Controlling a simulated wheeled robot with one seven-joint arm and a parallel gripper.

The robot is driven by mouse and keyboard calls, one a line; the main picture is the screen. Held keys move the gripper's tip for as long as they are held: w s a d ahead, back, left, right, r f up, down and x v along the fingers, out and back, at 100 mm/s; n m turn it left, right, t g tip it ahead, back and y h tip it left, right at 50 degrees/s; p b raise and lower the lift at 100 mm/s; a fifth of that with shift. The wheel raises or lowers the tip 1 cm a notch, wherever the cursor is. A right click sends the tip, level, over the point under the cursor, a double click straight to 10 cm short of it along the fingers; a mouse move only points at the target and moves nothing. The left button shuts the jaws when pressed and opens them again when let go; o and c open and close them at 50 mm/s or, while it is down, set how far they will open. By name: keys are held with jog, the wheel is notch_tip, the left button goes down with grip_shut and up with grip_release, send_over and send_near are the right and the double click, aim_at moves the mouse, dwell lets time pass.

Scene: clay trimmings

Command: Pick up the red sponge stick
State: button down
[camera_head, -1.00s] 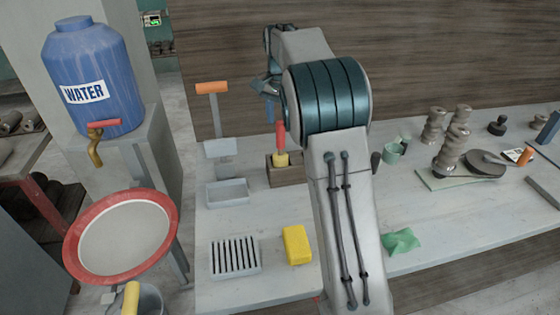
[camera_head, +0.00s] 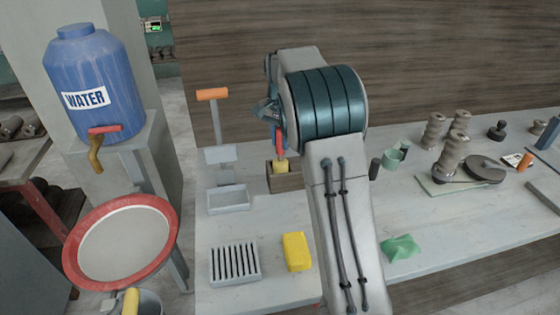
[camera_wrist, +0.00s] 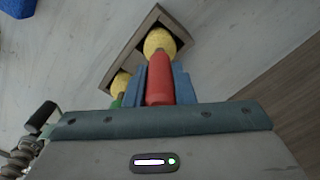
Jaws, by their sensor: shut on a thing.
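The red sponge stick has a red handle (camera_wrist: 160,82) and a yellow sponge end (camera_wrist: 159,40). It stands in a grey-brown holder box (camera_head: 286,181) on the workbench; in the head view its red handle (camera_head: 281,147) points up. My gripper (camera_wrist: 159,85) is shut on the red handle, with a blue finger on each side of it in the wrist view. In the head view my arm hides much of the gripper. A second stick with a green handle and a yellow sponge (camera_wrist: 120,83) sits in the same holder, beside my left finger.
A grey tray (camera_head: 228,209), a slatted rack (camera_head: 235,279) and a yellow sponge block (camera_head: 297,252) lie left of my arm. An orange-topped post (camera_head: 213,95) stands behind. A green cloth (camera_head: 401,248) lies to the right.

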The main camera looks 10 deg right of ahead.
jog(key=shift+r, duration=0.1)
notch_tip(320, 180, up, 10)
jog(key=shift+f, duration=0.1)
dwell(0.8)
